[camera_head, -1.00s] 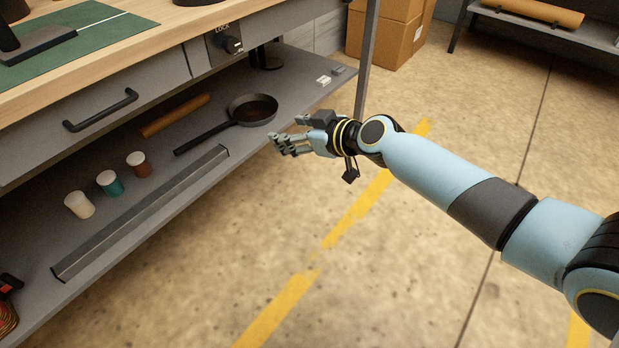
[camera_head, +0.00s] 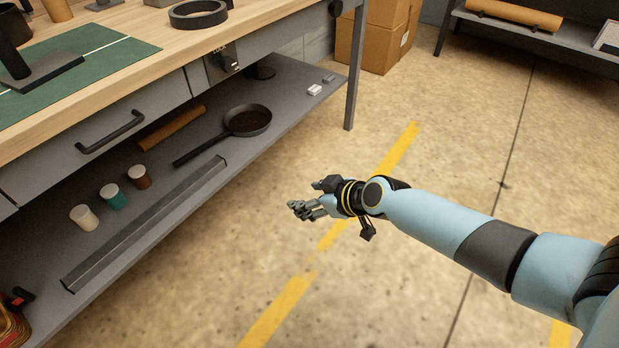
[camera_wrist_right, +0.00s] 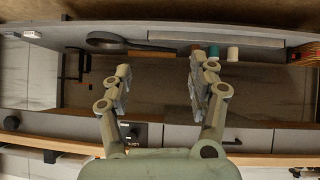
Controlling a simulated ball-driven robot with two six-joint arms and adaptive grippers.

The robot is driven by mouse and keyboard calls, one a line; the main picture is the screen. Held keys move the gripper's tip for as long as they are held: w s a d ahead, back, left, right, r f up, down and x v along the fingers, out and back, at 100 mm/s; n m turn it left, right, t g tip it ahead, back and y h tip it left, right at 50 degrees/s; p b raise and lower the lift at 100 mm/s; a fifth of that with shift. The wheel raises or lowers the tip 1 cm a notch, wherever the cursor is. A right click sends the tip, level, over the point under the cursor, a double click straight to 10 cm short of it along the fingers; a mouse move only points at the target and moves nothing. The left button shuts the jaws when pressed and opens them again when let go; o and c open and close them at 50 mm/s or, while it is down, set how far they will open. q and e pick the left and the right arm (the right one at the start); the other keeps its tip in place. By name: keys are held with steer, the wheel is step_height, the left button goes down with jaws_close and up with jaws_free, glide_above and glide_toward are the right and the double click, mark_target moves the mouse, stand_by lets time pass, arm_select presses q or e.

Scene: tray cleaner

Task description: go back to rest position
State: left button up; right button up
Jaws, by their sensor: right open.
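My right gripper (camera_head: 308,210) is in the middle of the head view, over the open floor in front of the workbench and apart from the lower shelf. In the right wrist view its two fingers (camera_wrist_right: 158,85) stand apart with nothing between them, facing the bench. My left gripper does not show in either view.
The bench's lower shelf (camera_head: 215,178) holds a frying pan (camera_head: 247,121), a long metal bar (camera_head: 150,222), a brown roll (camera_head: 173,128) and three small cups, one of them white (camera_head: 84,217). A cardboard box (camera_head: 388,35) stands behind. The floor (camera_head: 420,290) around my right arm is clear.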

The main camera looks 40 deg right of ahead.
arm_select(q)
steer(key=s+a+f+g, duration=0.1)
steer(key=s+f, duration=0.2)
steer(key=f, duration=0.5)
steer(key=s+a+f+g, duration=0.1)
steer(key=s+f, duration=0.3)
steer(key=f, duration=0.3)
arm_select(e)
steer(key=s+f+g+h, duration=0.1)
steer(key=s+f+g, duration=0.2)
steer(key=s+f, duration=0.65)
steer(key=s+f+g, duration=0.2)
steer(key=s+f, duration=0.4)
steer(key=s, duration=0.7)
arm_select(q)
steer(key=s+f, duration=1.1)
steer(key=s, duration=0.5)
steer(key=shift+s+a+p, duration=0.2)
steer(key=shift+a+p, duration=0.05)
steer(key=shift+p, duration=0.05)
arm_select(e)
steer(key=s+d+f+m+g+h, duration=0.1)
steer(key=s+f+g, duration=0.1)
steer(key=s, duration=0.9)
steer(key=s+d+f+m+g+h, duration=0.1)
steer(key=s+f+m+g, duration=0.1)
steer(key=s, duration=1)
steer(key=shift+d+f+g, duration=0.2)
steer(key=shift+f+g, duration=0.1)
steer(key=shift+f, duration=0.55)
